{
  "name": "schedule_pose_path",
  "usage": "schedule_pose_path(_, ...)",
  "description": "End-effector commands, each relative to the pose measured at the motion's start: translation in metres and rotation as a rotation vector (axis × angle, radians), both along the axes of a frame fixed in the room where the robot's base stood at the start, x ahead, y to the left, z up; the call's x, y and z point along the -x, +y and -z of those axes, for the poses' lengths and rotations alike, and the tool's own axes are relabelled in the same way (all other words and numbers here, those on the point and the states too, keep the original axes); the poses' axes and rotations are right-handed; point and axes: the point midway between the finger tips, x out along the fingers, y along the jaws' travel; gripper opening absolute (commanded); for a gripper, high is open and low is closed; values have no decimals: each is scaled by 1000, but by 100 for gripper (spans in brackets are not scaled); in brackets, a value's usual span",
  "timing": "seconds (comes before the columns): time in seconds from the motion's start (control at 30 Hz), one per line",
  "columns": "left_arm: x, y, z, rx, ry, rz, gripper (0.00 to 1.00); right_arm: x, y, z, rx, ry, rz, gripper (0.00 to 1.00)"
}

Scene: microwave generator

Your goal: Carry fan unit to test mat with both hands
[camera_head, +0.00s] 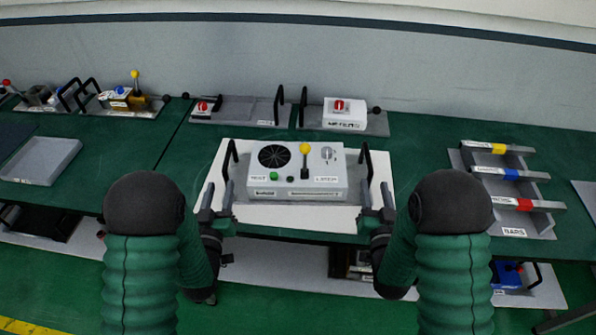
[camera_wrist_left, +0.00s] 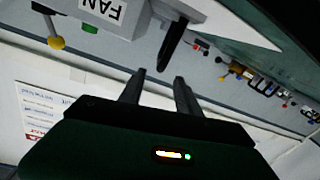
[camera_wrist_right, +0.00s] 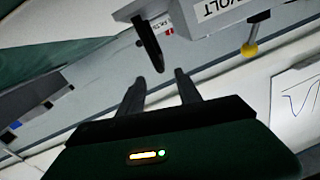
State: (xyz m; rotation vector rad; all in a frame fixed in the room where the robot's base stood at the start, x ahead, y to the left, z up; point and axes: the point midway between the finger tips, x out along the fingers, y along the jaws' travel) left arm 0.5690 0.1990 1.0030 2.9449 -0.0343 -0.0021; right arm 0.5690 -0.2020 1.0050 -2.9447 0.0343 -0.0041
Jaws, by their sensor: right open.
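The fan unit (camera_head: 300,190) is a grey box with a round black fan grille, a yellow-knobbed lever and a green button. It rests on a grey base over a white mat (camera_head: 345,217) on the green bench. A black handle stands at its left end (camera_head: 229,160) and another at its right end (camera_head: 367,163). My left gripper (camera_head: 217,190) is open and empty, just short of the left handle, which also shows in the left wrist view (camera_wrist_left: 174,45). My right gripper (camera_head: 374,190) is open and empty, just short of the right handle, seen in the right wrist view (camera_wrist_right: 148,43).
Behind stand two grey handled plates with red switches, left (camera_head: 240,110) and right (camera_head: 343,113). A rack of coloured bars (camera_head: 508,190) is at right. An empty grey tray (camera_head: 40,161) and several small devices are at left. A lower shelf runs beneath the bench.

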Motion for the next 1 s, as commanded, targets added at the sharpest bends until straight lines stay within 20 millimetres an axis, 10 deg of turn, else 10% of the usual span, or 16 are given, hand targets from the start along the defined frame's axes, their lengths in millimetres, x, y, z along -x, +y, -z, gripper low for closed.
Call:
schedule_pose_path(0.6,-115,-3,0,-1,0,0,40,-115,-2,0,1,-1,-1,41)
schedule_pose_path(1.0,-125,-3,-1,0,0,0,40,-125,-3,-1,0,0,0,41)
